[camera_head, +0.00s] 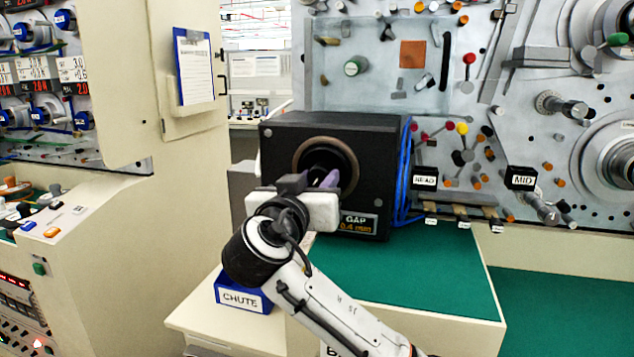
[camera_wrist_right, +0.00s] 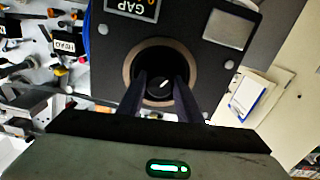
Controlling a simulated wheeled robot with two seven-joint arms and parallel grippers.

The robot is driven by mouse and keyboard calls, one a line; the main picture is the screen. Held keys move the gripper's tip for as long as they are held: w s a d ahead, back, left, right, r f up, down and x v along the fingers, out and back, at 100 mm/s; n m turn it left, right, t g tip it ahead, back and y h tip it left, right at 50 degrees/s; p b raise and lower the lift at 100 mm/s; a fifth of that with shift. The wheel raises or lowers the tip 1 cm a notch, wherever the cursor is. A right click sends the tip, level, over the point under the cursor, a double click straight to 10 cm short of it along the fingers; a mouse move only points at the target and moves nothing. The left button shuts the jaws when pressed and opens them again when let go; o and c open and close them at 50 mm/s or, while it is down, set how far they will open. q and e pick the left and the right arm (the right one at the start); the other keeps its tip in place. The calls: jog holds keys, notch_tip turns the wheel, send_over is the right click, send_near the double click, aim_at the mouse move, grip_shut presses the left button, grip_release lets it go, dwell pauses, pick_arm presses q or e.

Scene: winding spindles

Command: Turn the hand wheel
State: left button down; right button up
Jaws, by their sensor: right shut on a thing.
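A black box (camera_head: 285,140) labelled "GAP 0.4 mm" stands on a green-topped bench. Its front has a round brown-rimmed opening (camera_head: 326,145), and in the right wrist view a dark round hand wheel (camera_wrist_right: 160,88) with a white mark sits inside it. My right gripper (camera_head: 322,180) is at this opening. In the right wrist view its two dark fingers reach in on either side of the hand wheel and are shut on it. The gripper body covers the lower part of the opening in the head view. My left gripper is not in view.
A blue bin labelled "CHUTE" (camera_head: 243,295) sits below my right arm. Blue cables (camera_head: 404,170) run down the box's right side. A grey panel with pegs and reels (camera_head: 480,80) stands behind. The green bench top (camera_head: 420,275) right of my arm is clear.

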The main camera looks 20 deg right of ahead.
jog(key=shift+n, duration=0.4)
jog(key=o, duration=1)
jog(key=shift+o, duration=0.2)
jog(key=shift+s, duration=0.1)
jog(key=b+v, duration=0.2)
jog(key=v, duration=0.8)
jog(key=shift+a, duration=0.1)
jog(key=shift+s, duration=0.1)
